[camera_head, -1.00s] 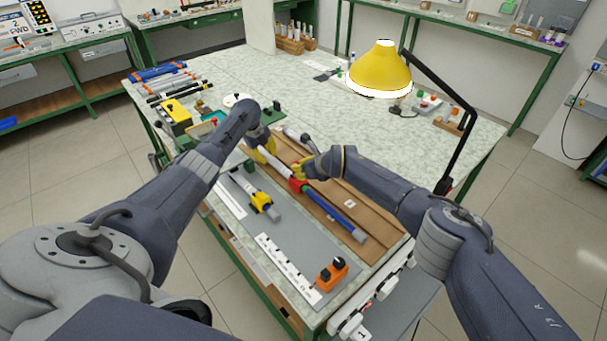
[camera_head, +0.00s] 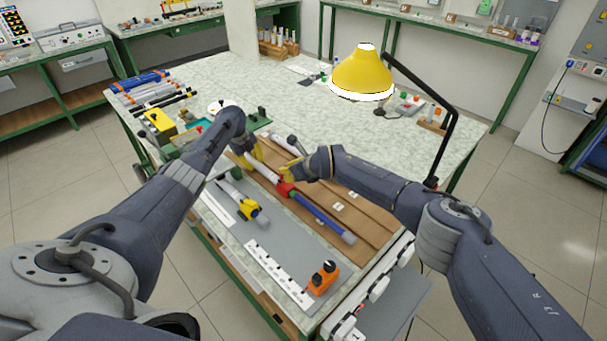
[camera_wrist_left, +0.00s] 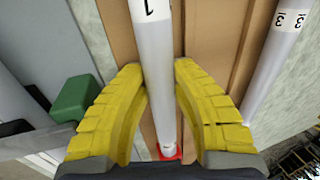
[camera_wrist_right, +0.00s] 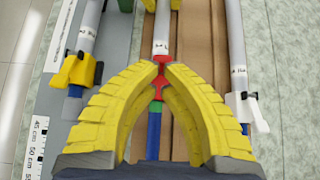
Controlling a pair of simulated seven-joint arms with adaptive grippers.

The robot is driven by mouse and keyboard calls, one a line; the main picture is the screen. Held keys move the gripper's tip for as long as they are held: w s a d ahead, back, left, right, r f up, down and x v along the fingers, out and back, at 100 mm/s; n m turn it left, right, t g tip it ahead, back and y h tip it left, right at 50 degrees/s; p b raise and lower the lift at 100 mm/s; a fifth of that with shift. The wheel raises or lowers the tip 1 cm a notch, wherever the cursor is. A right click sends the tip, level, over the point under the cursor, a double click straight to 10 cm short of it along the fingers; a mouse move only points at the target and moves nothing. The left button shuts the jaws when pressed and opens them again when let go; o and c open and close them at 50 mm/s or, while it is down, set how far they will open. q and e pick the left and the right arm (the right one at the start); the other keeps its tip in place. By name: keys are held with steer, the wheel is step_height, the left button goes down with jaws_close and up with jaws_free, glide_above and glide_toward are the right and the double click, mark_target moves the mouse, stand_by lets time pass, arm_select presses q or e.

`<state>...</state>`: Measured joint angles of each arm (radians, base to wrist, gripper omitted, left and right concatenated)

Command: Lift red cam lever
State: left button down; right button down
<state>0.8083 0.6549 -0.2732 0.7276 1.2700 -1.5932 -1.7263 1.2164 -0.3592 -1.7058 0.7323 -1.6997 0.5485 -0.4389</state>
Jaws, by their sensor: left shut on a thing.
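The red cam lever (camera_wrist_right: 160,85) is on a red collar around the middle rod, between its white part (camera_wrist_right: 161,30) and blue part (camera_wrist_right: 154,135). The red collar also shows in the head view (camera_head: 285,188). My left gripper (camera_head: 252,154) is shut on the white part of this rod, with a yellow finger on each side in the left wrist view (camera_wrist_left: 161,85). My right gripper (camera_wrist_right: 162,66) has its fingertips close together at the red lever. The fingers partly hide the lever, and I cannot tell whether they grip it.
A rod with a yellow clamp (camera_head: 248,208) lies on the left. Another with a white clamp (camera_wrist_right: 244,110) lies on the right. An orange block (camera_head: 323,277) stands near the front edge by a white scale (camera_head: 278,275). A yellow lamp (camera_head: 362,72) stands at the back.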

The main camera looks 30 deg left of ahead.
steer(key=shift+s+d+f, duration=0.1)
steer(key=shift+s+d, duration=0.05)
steer(key=shift+d, duration=0.65)
steer(key=shift+s+d+f, duration=0.1)
steer(key=shift+s+d, duration=0.05)
steer(key=shift+d, duration=0.35)
steer(key=shift+s+d+f, duration=0.1)
steer(key=shift+s+d, duration=0.05)
steer(key=shift+d, duration=0.3)
steer(key=v, duration=0.9)
steer(key=shift+d+r, duration=0.2)
steer(key=shift+d, duration=0.15)
steer(key=shift+s, duration=0.1)
arm_select(q)
steer(key=c, duration=1.1)
jaws_free()
